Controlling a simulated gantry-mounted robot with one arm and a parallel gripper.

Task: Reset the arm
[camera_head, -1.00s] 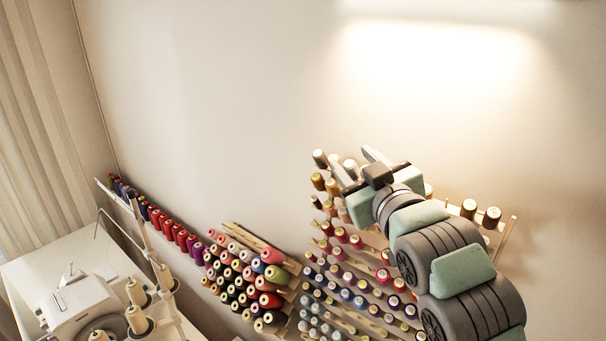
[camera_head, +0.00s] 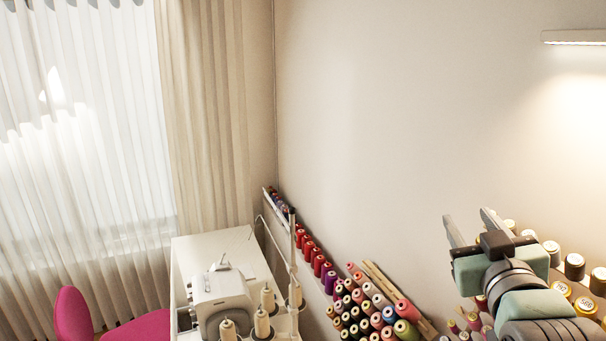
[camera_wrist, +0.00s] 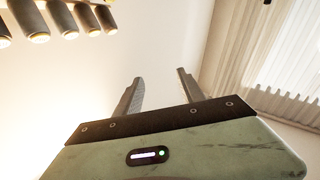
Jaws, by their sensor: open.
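My gripper (camera_head: 468,229) is at the lower right in the head view, raised in front of the wall and the thread rack. Its two grey fingers point up and stand apart, with nothing between them. The wrist view also shows the gripper (camera_wrist: 157,88), with both fingers spread and only bare wall between and beyond them. My arm runs down out of the head view at the lower right corner.
Thread spools (camera_head: 574,267) on a wall rack stand close behind and beside my gripper. More spools (camera_head: 377,318) hang at bottom centre. A sewing machine (camera_head: 222,297) stands on a white table (camera_head: 205,255). A pink chair (camera_head: 74,315) and curtains (camera_head: 205,120) are at left.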

